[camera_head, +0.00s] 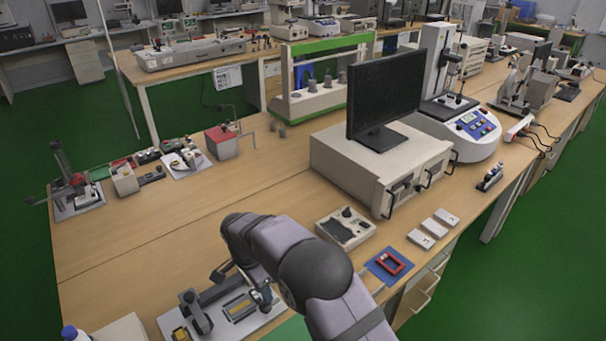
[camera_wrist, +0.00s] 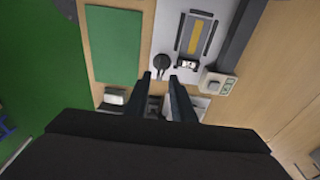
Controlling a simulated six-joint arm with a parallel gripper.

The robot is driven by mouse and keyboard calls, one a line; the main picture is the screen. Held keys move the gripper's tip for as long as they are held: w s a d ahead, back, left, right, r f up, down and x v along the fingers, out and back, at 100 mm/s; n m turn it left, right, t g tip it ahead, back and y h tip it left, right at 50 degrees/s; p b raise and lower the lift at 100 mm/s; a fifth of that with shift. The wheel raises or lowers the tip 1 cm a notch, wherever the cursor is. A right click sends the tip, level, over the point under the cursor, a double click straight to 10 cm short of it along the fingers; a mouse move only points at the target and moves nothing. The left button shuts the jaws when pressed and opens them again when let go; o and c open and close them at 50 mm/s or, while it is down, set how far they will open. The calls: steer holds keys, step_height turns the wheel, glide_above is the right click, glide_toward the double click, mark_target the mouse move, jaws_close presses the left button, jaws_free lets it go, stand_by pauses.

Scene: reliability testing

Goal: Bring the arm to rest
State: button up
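My gripper (camera_wrist: 160,77) shows in the wrist view as two dark fingers with a gap between them. It is open, and I see nothing held between the fingertips. The fingers point over the workbench, near a light plate fixture (camera_wrist: 172,47) with a yellow strip and a green mat (camera_wrist: 114,46). In the head view my arm reaches up from the bottom edge and bends to the left over the bench (camera_head: 150,240). My fingertips are not clear there. The height of the fingers above the bench cannot be told.
The fixture (camera_head: 262,320) lies close to my arm in the head view. A control box (camera_head: 345,228), a blue mat (camera_head: 376,271) with a red frame and a large instrument (camera_head: 345,155) under a monitor (camera_head: 385,95) stand to the right. The bench's left middle is clear.

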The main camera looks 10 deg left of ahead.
steer(key=s+d+r+n, duration=0.2)
steer(key=d+r, duration=0.2)
steer(key=d, duration=0.6)
steer(key=s+d+r+n, duration=0.2)
steer(key=d+r, duration=0.2)
steer(key=d, duration=0.6)
steer(key=s+d+n+g+y, duration=0.1)
steer(key=s+d+n, duration=0.3)
steer(key=s+d, duration=0.8)
steer(key=s, duration=0.4)
steer(key=shift+r+n, duration=0.3)
steer(key=shift+n, duration=0.1)
